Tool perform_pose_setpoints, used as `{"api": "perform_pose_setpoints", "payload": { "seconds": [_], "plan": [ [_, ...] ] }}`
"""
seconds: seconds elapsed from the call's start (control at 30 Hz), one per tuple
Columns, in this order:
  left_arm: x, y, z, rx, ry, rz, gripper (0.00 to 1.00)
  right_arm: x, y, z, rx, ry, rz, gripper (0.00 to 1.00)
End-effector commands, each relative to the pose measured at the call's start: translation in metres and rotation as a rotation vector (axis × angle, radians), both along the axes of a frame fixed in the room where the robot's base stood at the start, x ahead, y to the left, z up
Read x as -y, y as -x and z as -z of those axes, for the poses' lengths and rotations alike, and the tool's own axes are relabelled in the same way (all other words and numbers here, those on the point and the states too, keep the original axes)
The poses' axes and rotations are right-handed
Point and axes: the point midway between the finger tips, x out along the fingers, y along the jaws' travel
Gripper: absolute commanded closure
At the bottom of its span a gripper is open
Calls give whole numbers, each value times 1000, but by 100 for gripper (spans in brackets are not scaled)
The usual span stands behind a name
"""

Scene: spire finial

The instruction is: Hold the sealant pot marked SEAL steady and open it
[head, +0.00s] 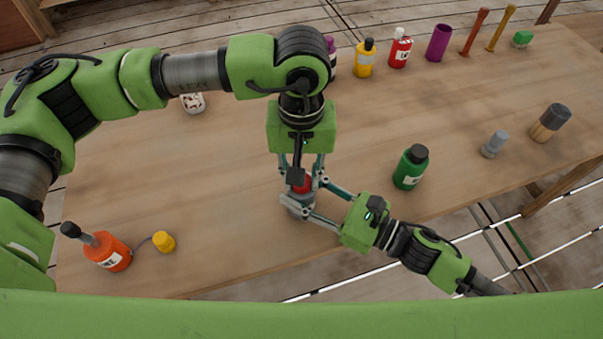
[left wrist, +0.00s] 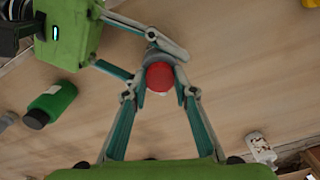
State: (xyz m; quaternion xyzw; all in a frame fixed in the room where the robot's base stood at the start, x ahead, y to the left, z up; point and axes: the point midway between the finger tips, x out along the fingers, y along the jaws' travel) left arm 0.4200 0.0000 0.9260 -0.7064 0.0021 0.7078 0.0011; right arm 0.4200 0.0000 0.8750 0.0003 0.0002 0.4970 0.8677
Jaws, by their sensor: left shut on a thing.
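The pot with the red lid (head: 301,184) and a grey body (head: 301,211) stands near the table's front edge; no SEAL mark is readable on it. My left gripper (head: 303,178) comes down from above, shut on the red lid, which also shows between its fingers in the left wrist view (left wrist: 159,77). My right gripper (head: 312,200) reaches in from the right with its fingers around the grey body, below the lid. My left fingers and the lid hide part of the body, so the right fingers' contact is unclear.
A green bottle (head: 411,167) stands to the right on the table (head: 220,190). An orange bottle (head: 107,251) and a yellow cap (head: 164,242) are at the front left. A yellow bottle (head: 365,58), a red bottle (head: 399,48) and a purple cup (head: 439,43) line the back.

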Motion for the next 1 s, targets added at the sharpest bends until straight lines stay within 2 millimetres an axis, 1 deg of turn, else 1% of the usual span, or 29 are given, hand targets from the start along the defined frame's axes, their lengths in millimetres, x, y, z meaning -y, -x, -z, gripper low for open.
{"api": "perform_pose_setpoints", "payload": {
  "seconds": [0.1, 1.0],
  "plan": [
    [0, 0, 0, 0, 0, -232, 100, 0, 0, 0, 0, 0, 0, 100],
    [1, 0, -1, 0, -1, -2055, 100, 0, 0, 0, 1, 1, 0, 100]
  ]
}}
